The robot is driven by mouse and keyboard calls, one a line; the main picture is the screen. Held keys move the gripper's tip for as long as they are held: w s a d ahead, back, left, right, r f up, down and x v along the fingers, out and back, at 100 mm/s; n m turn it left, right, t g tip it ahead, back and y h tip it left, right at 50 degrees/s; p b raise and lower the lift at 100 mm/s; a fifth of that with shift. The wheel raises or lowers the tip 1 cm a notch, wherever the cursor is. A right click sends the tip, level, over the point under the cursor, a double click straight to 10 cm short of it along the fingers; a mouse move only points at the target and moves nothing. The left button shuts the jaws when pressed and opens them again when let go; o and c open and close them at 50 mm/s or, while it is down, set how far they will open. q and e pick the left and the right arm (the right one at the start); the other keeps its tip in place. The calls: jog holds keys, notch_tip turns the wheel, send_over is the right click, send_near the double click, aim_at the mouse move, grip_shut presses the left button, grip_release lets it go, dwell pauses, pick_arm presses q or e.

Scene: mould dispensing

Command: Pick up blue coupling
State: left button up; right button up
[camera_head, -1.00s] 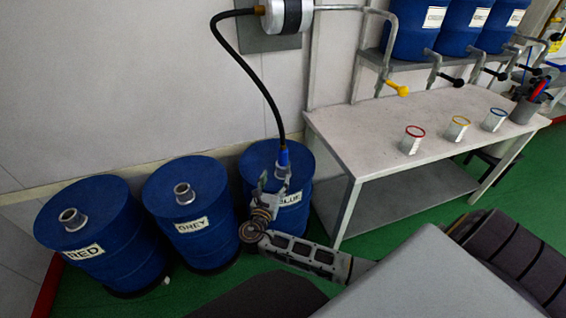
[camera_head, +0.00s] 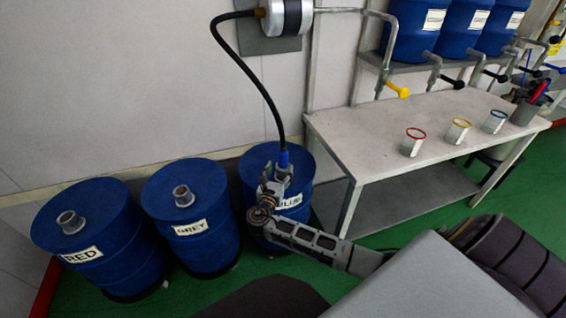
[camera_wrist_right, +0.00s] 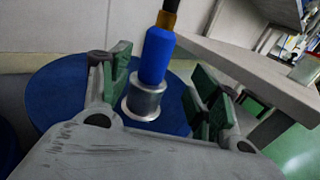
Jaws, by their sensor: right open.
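The blue coupling (camera_head: 283,159) is the blue end piece of the black hose. It stands upright on top of the barrel labelled BLUE (camera_head: 258,165). In the right wrist view the blue coupling (camera_wrist_right: 157,55) sits on a silver metal neck (camera_wrist_right: 143,98) on the blue lid. My right gripper (camera_head: 277,180) is at the coupling. In the right wrist view its green-padded fingers (camera_wrist_right: 160,88) are open, one on each side of the neck and coupling, apart from them. Its fingertips are partly hidden in the head view. My left gripper is not in view.
The GREY barrel (camera_head: 205,215) and the RED barrel (camera_head: 95,210) stand to the left. A white table (camera_head: 350,140) is on the right with several small cups. The black hose (camera_head: 245,65) runs up to a wall-mounted silver unit (camera_head: 291,17). Green floor lies around.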

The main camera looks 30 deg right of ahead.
aim_at(282, 162)
jog(key=shift+x, duration=1.15)
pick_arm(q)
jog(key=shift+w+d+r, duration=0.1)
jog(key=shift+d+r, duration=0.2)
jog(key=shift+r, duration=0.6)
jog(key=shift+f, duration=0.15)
pick_arm(e)
jog(key=shift+w+d, duration=0.1)
jog(key=shift+w, duration=0.05)
jog(key=shift+w+d+b, duration=0.3)
jog(key=shift+w+b, duration=0.05)
jog(key=shift+w, duration=0.05)
jog(key=shift+x, duration=0.75)
jog(key=shift+b+x, duration=0.45)
jog(key=shift+x, duration=0.85)
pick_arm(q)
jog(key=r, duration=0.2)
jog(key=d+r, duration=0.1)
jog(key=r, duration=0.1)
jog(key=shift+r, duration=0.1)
pick_arm(e)
jog(key=shift+w+a, duration=0.1)
jog(key=shift+a, duration=0.05)
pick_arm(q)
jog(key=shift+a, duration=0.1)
pick_arm(e)
jog(key=shift+r, duration=0.1)
